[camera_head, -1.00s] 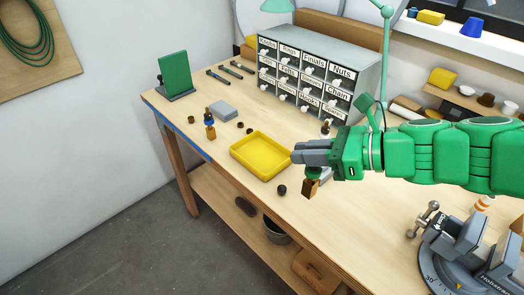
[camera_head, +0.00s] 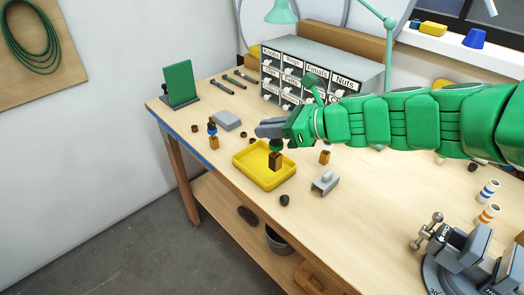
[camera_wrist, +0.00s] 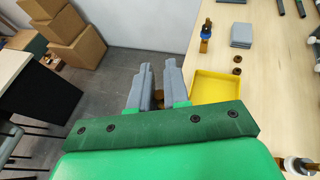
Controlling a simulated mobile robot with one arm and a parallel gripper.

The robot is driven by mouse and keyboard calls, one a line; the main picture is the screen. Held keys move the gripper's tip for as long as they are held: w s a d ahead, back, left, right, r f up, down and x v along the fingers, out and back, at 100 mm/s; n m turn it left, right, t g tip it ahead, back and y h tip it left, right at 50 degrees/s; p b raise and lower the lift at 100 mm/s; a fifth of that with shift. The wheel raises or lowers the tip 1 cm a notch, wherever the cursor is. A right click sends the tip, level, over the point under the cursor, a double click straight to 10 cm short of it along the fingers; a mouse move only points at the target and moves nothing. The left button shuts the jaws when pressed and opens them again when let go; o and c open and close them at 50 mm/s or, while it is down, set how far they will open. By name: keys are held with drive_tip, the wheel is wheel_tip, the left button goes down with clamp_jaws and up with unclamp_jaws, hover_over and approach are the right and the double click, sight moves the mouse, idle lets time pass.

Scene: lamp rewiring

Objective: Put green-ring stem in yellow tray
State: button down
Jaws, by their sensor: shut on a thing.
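The yellow tray (camera_head: 246,168) lies on the workbench near its front edge. It also shows in the wrist view (camera_wrist: 218,78), right of my fingers and partly hidden by my gripper. My gripper (camera_head: 268,128) is over the tray in the head view, shut on the green-ring stem (camera_head: 276,146). The stem hangs upright, its brown block (camera_head: 275,161) at the bottom, in front of the tray floor in the picture. I cannot tell whether it touches the tray. My fingers (camera_wrist: 158,72) hide most of the stem in the wrist view.
A blue-ringed stem (camera_head: 213,137) stands left of the tray beside a grey block (camera_head: 227,120). A dark knob (camera_head: 284,200) and a grey bracket (camera_head: 325,183) lie right of it. Labelled drawers (camera_head: 290,72) stand behind. A vise (camera_head: 455,255) is at the right.

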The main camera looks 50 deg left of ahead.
drive_tip(key=w+a+f, duration=0.7)
drive_tip(key=a+f, duration=0.4)
drive_tip(key=f, duration=0.1)
drive_tip(key=shift+a+f, duration=0.2)
drive_tip(key=shift+f, duration=0.15)
idle(0.4)
drive_tip(key=shift+w+f, duration=0.1)
drive_tip(key=shift+f, duration=0.05)
drive_tip(key=c, duration=1.1)
unclamp_jaws()
drive_tip(key=v, duration=1.2)
